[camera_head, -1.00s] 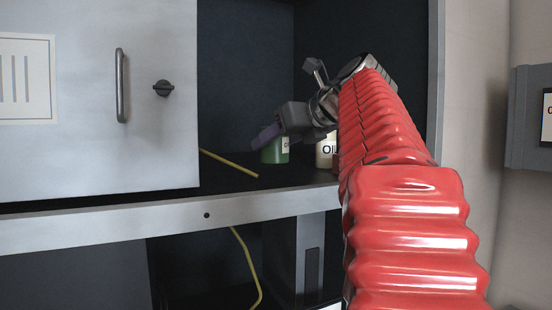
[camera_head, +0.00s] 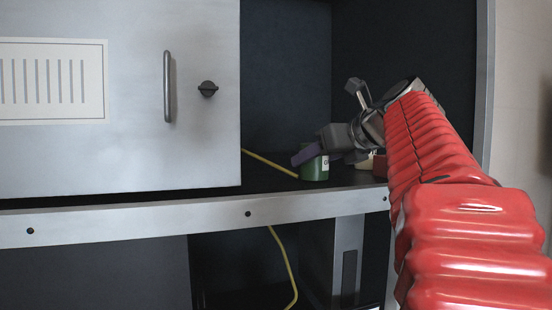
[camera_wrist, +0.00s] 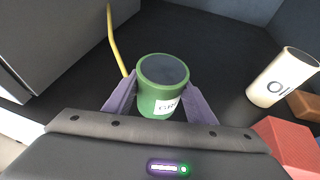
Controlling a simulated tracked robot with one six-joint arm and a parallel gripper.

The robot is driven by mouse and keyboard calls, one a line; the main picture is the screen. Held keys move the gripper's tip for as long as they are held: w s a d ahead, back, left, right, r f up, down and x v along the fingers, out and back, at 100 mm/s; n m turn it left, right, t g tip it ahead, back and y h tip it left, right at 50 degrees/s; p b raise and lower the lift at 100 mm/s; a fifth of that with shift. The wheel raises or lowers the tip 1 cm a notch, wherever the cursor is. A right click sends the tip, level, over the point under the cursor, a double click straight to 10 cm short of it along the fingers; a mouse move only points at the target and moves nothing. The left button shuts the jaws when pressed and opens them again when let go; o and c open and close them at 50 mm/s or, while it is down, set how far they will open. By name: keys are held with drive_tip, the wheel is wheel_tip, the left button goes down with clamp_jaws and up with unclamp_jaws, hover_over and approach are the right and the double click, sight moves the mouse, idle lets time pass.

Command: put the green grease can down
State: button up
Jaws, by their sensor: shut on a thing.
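The green grease can (camera_wrist: 152,103) stands upright between the two purple fingers of my gripper (camera_wrist: 160,104) in the wrist view, with a white label on its front. In the head view the can (camera_head: 318,170) is partly hidden behind a finger of my gripper (camera_head: 308,155). My gripper is shut on it inside the open rack bay. The can is at or just above the dark shelf (camera_head: 270,183); I cannot tell whether its base touches.
A cream oil can (camera_wrist: 283,78) stands to the right, near a brown block (camera_wrist: 304,104) and a red block (camera_wrist: 288,145). A yellow cable (camera_wrist: 115,40) runs behind on the left. A grey cabinet door (camera_head: 130,150) closes off the left side.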

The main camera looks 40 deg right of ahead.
drive_tip(key=o, duration=1.5)
drive_tip(key=shift+f, duration=0.1)
drive_tip(key=v, duration=1.2)
